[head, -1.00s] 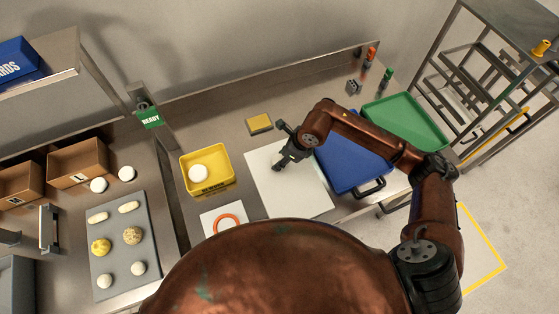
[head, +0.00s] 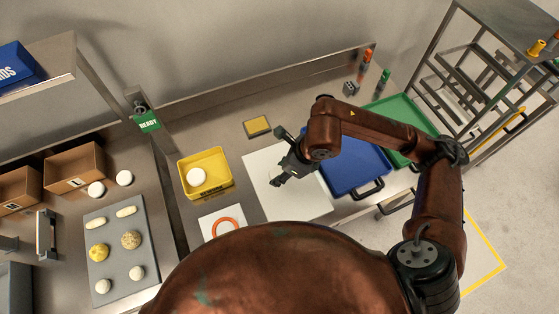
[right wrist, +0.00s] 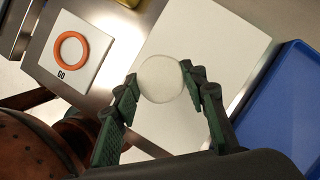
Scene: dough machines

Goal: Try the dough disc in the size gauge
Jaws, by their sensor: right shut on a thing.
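A pale, round dough disc (right wrist: 161,79) is between the fingertips of my right gripper (right wrist: 160,82) in the right wrist view. The gripper is shut on it, over the white board. In the head view my right gripper (head: 278,181) is above this board; the pale disc cannot be made out there. The size gauge is an orange ring (head: 224,227) on a white card marked GO. It lies left of the gripper, and it also shows in the right wrist view (right wrist: 59,50). The disc is apart from the ring. My left gripper is not in view.
The white board (head: 302,205) lies on the steel table. A yellow bin (head: 214,163) with a white ball stands behind the gauge. A blue tray (head: 352,175) and a green tray (head: 400,112) are to the right. A grey tray (head: 120,282) with several dough pieces is at left.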

